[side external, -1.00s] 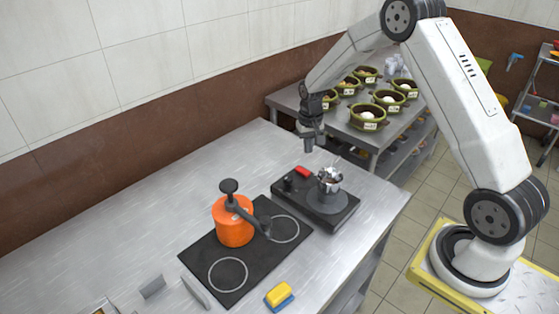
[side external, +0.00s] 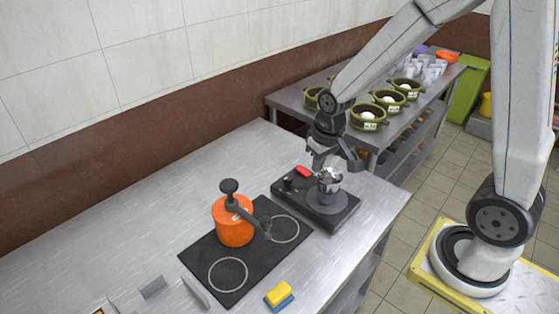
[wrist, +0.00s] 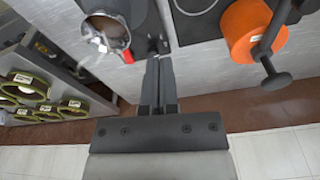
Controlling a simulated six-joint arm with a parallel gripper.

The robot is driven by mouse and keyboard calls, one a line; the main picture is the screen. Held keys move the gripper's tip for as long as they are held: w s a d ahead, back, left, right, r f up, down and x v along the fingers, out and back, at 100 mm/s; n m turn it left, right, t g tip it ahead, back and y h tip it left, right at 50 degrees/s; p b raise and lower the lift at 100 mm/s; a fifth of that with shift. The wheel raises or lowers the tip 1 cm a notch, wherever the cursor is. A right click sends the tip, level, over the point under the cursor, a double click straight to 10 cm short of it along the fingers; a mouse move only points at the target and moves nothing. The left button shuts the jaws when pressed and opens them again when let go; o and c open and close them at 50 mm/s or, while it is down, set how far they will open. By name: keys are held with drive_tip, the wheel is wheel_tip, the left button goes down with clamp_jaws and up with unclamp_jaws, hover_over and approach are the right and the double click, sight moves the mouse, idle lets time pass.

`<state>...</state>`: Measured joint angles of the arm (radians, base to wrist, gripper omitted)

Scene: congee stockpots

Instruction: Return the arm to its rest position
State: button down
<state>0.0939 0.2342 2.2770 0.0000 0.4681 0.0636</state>
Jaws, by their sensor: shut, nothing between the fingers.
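My gripper (wrist: 158,65) is shut and empty, its two fingers together in the wrist view. In the side view my gripper (side external: 320,158) hangs over the back of a black burner unit (side external: 340,218), close to a small metal pot (side external: 329,182) on it. I cannot tell the exact gap to the pot. The pot also shows at the top left of the wrist view (wrist: 105,35), left of the fingers. My arm is bent and reaches over the counter from the right.
An orange pot (side external: 234,228) with a dark press handle stands on a black cooktop (side external: 205,262). A yellow and blue sponge (side external: 279,295) lies at the counter's front. Several green bowls (side external: 368,117) fill a shelf table behind. The left counter (side external: 110,235) is mostly clear.

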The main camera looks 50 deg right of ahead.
drive_tip(key=s+a+n, duration=0.1)
drive_tip(key=s+a, duration=0.2)
drive_tip(key=s, duration=0.4)
drive_tip(key=shift+s+a+r+n+t, duration=0.15)
drive_tip(key=shift+r+n+t, duration=0.2)
drive_tip(key=shift+n+t, duration=0.05)
idle(0.6)
